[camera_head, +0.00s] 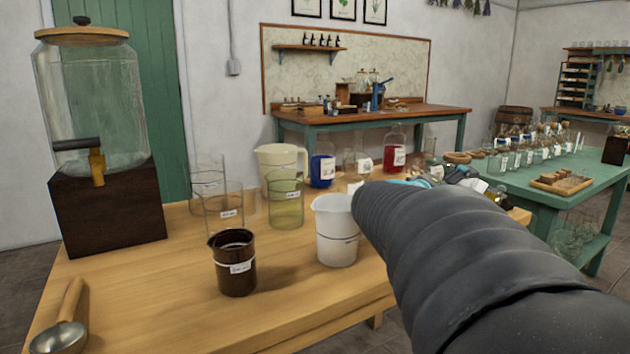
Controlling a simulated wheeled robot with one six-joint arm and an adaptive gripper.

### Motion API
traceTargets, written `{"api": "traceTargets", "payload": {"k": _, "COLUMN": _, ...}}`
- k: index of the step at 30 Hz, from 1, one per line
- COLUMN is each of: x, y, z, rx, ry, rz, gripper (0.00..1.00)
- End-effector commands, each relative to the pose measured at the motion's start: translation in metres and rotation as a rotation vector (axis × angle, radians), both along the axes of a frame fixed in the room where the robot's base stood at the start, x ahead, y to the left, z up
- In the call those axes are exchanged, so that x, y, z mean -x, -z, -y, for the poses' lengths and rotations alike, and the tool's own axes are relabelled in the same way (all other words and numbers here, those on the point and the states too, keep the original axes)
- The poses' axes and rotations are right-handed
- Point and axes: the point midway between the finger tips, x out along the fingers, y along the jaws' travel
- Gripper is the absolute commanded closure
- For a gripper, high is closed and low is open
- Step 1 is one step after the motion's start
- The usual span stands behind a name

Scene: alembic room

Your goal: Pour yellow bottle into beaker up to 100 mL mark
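A white beaker (336,236) with a dark line around it stands upright on the wooden table, just left of my arm. A dark brown beaker (234,268), a green-tinted beaker (286,205) and a clear beaker (223,207) stand to its left, all labelled. A small yellowish glass piece (497,195) shows past my arm at the table's right end; it may be the yellow bottle, but most of it is hidden. My dark grey arm covers the lower right. Small blue and grey parts show beyond it, and I cannot make out the fingers or any grip.
A large glass dispenser (90,105) on a dark block stands at the left. A cream jug (280,162), a blue bottle (321,170) and a red bottle (395,158) stand behind the beakers. A metal scoop (60,335) lies front left. The table's front middle is clear.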

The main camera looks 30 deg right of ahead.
Motion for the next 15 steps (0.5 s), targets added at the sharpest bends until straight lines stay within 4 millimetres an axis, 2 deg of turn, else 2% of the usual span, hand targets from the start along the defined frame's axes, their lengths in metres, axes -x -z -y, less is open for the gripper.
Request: {"api": "traceTargets", "payload": {"k": 15, "x": 0.001, "y": 0.019, "z": 0.000, "rx": -0.136, "ry": 0.000, "rz": 0.283, "gripper": 0.86}}
